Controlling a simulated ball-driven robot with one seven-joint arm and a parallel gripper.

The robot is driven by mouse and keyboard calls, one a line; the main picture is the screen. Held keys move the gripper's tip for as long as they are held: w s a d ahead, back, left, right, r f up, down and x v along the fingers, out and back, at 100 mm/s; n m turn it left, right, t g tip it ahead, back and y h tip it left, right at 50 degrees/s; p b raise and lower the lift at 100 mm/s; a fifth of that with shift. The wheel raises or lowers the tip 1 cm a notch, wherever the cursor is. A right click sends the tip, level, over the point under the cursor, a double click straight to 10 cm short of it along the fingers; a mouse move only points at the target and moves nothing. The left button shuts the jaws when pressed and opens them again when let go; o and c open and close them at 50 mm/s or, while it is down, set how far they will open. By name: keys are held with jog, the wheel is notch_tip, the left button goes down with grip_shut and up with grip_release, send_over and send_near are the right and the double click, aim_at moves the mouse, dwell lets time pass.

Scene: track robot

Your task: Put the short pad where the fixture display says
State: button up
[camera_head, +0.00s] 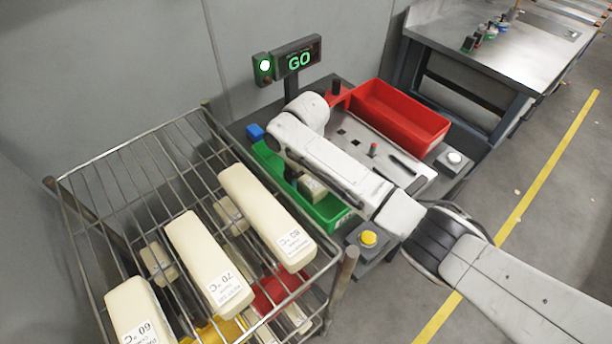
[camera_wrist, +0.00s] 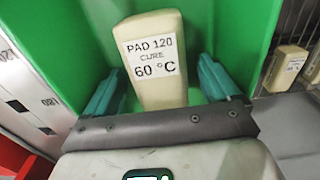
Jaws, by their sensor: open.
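A cream pad (camera_wrist: 160,88) labelled PAD 120, CURE 60 °C is inside the green bin (camera_wrist: 240,25). In the head view, a short cream pad (camera_head: 312,186) shows in the green bin (camera_head: 333,215), partly hidden by my arm. In the wrist view, my gripper (camera_wrist: 160,78) is open, with one teal finger on each side of the labelled pad. Whether the fingers touch it I cannot tell. My gripper is hidden in the head view.
A wire rack (camera_head: 90,172) at the left holds long pads marked 60, 70 and 80 °C, with smaller pads lower down. An empty red bin (camera_head: 400,117) lies behind the grey fixture plate. A yellow button (camera_head: 368,239) stands near the green bin's front end.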

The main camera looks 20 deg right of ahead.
aim_at(306, 176)
notch_tip(306, 176, up, 12)
jog(key=shift+r, duration=0.15)
dwell(0.4)
dwell(0.5)
